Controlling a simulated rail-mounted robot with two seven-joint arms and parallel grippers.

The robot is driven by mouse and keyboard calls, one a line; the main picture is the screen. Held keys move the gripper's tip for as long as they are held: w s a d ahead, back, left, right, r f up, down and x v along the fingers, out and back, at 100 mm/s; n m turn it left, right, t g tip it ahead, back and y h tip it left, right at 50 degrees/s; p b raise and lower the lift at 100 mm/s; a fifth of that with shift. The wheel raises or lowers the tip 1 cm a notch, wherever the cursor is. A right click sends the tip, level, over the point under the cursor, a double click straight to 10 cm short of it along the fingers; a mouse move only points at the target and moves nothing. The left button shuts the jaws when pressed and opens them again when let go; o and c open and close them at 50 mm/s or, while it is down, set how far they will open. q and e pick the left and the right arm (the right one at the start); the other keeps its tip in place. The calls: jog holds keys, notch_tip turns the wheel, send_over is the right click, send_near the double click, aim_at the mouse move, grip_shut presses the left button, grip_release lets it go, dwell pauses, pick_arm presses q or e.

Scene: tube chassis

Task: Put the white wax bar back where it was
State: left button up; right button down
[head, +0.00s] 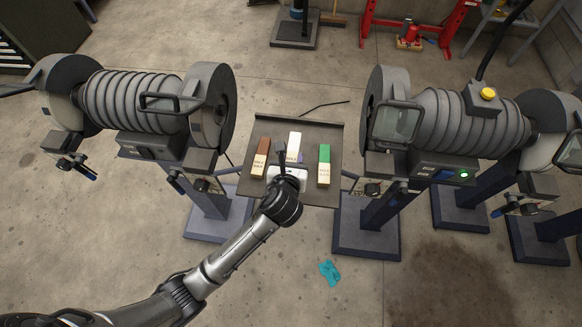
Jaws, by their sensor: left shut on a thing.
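The white wax bar (294,142) is at the middle of a dark tray (263,126), with a pale labelled lower part. My left gripper (283,160) reaches in from the lower left and is shut on the white wax bar near its lower end. The gripper body hides part of the bar's near end. I cannot tell whether the bar rests on the tray or is held just above it. My right gripper is not in view.
A brown bar (262,158) lies left of the white one and a green bar (324,165) right of it. Bench grinders (135,100) and (445,120) flank the tray on pedestals. A teal rag (329,272) lies on the open floor.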

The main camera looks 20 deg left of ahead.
pick_arm(q)
jog(key=shift+f+b, duration=1.1)
jog(key=shift+f, duration=1)
jog(key=shift+r, duration=0.1)
jog(key=o, duration=0.9)
jog(key=shift+o, duration=0.2)
